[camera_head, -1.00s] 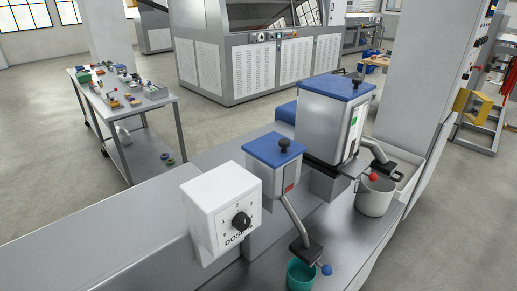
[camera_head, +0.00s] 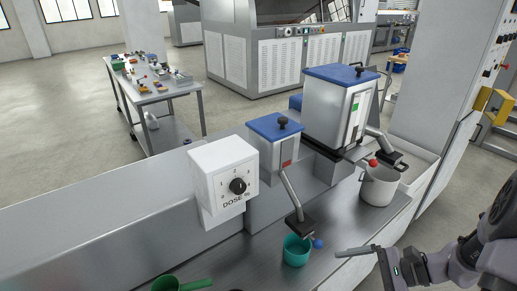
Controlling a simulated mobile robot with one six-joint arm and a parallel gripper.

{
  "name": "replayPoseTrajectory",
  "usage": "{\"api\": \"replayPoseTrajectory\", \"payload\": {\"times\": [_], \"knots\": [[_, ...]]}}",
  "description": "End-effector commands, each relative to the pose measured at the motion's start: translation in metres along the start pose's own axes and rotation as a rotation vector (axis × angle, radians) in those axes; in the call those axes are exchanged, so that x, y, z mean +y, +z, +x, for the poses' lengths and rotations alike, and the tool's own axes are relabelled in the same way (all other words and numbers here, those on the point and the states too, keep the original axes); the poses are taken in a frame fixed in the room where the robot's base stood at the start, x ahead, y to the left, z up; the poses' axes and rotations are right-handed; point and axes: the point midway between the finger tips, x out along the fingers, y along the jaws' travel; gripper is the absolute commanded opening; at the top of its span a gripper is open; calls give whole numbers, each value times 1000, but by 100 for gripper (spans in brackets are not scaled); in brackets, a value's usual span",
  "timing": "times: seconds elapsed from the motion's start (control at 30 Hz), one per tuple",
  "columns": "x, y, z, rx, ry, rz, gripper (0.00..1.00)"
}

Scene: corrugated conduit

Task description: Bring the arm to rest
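My gripper (camera_head: 362,262) is at the lower right of the head view, in front of the bench and right of the teal cup. One pale finger points left, and the dark gripper body runs down from its base to the picture's bottom edge. The other finger is not seen beside it and lies below the frame, so the gripper looks open. Nothing shows held by the visible finger. My arm comes in from the right edge.
The steel bench (camera_head: 335,225) carries a white dose box (camera_head: 222,180), two blue-lidded dispensers (camera_head: 275,140) (camera_head: 335,105), a teal cup (camera_head: 297,252) and a grey pot (camera_head: 378,186). A tool cart (camera_head: 165,90) stands behind on open floor.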

Motion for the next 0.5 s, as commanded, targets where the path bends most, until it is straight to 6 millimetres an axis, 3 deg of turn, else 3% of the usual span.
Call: {"api": "replayPoseTrajectory", "payload": {"times": [0.1,0.2,0.3,0.4,0.5], "knots": [[1,73,10,179,209,-252,100],[17,132,16,363,353,-511,100],[37,178,16,540,422,-781,100],[54,209,13,680,421,-1014,100],[65,227,9,767,388,-1176,100]]}}
